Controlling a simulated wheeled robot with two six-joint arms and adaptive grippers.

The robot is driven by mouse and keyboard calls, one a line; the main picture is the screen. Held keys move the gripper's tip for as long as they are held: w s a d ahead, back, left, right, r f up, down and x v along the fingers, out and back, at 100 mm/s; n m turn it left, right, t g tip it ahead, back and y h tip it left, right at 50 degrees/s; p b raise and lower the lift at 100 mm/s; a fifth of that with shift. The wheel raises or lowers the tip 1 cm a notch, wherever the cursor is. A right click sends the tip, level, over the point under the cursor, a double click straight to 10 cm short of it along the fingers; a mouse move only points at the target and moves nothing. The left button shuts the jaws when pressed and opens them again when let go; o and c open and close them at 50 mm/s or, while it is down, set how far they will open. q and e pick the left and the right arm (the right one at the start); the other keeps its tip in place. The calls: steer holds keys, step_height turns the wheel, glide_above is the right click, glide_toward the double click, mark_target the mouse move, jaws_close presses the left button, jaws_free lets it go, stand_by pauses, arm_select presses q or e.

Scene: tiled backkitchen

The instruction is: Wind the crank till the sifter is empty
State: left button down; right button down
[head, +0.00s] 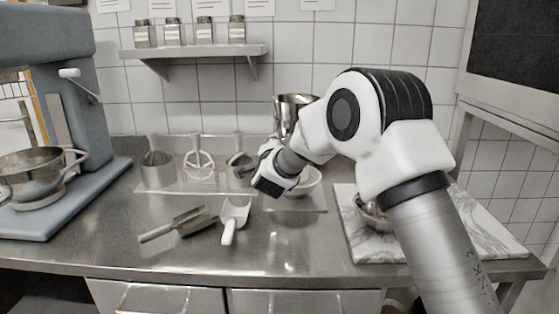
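A shiny metal cup (293,104), which looks like the sifter, stands at the back of the steel counter, and my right arm covers its lower part. A white bowl (311,182) sits below it, partly hidden by the arm. No crank shows; it may be behind my arm or gripper. My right gripper (263,184) is in front and to the left of the bowl, dark and seen from behind. Its fingers are not clear, so I cannot tell if it is open or touching anything. The sifter's contents are not visible. My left gripper is not in view.
A scoop (234,219) and a dark-bladed tool (180,224) lie on the counter (170,255). Whisks and utensils (198,163) stand at the back. A mixer (50,110) with a bowl (35,175) is at left. A marble board (480,235) with a metal bowl (372,216) is at right.

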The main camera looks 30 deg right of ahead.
mark_target(278, 128)
step_height(278, 128, up, 2)
steer(key=m+b, duration=0.5)
steer(key=shift+r, duration=0.2)
steer(key=shift+d+r+m+b, duration=0.1)
steer(key=shift+r+m+b, duration=0.55)
steer(key=shift+m+b, duration=0.5)
steer(key=shift+s+d+r+m+b, duration=0.15)
steer(key=shift+r+m+b, duration=0.35)
steer(key=shift+m, duration=0.35)
steer(key=c, duration=1)
jaws_free()
steer(key=shift+w+f, duration=0.1)
steer(key=shift+w, duration=0.15)
steer(key=v, duration=1.2)
steer(key=shift+s+d, duration=0.1)
